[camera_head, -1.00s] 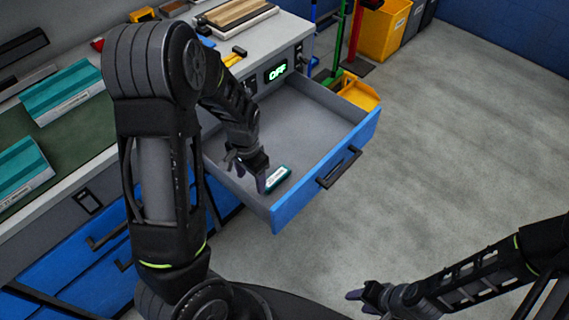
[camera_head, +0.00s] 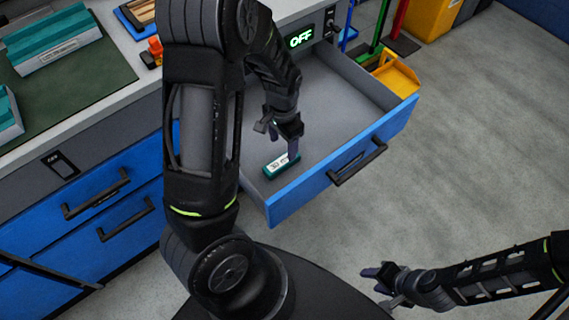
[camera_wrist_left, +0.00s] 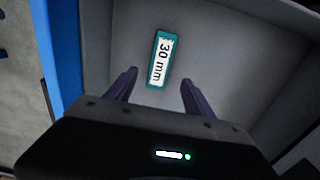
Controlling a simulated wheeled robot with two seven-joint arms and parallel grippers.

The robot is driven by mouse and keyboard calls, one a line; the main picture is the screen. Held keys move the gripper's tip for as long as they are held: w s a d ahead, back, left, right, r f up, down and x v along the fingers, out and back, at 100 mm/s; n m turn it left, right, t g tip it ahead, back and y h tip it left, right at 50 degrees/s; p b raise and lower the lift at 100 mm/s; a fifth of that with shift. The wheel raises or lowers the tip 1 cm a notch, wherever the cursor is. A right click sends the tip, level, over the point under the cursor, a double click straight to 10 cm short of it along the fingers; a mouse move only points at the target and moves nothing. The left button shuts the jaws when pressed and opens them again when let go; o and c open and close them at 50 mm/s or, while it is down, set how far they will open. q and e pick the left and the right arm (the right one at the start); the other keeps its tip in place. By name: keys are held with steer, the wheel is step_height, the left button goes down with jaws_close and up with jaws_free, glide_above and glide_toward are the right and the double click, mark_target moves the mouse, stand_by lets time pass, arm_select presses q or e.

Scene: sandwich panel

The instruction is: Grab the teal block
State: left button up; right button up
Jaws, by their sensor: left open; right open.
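The teal block (camera_head: 272,166) lies on the floor of the open drawer, close to the drawer's front left corner. It carries a white label that reads "30 mm" in the left wrist view (camera_wrist_left: 154,60). My left gripper (camera_head: 281,146) is inside the drawer's outline, just above and beside the block. In the left wrist view its open fingers (camera_wrist_left: 158,90) are spread and empty, with the block beyond the tips and between their lines. My right gripper (camera_head: 378,284) is open and empty at the lower right, over the floor, away from the drawer.
The blue-fronted drawer (camera_head: 345,160) is pulled out, its walls around the block; the rest of its floor is bare. Larger teal pieces (camera_head: 50,40) sit on a green mat (camera_head: 85,75) at left.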

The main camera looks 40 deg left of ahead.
mark_target(283, 160)
arm_select(q)
steer(key=shift+f, duration=1.25)
steer(key=shift+f+b, duration=0.3)
steer(key=shift+f, duration=2.3)
jaws_close()
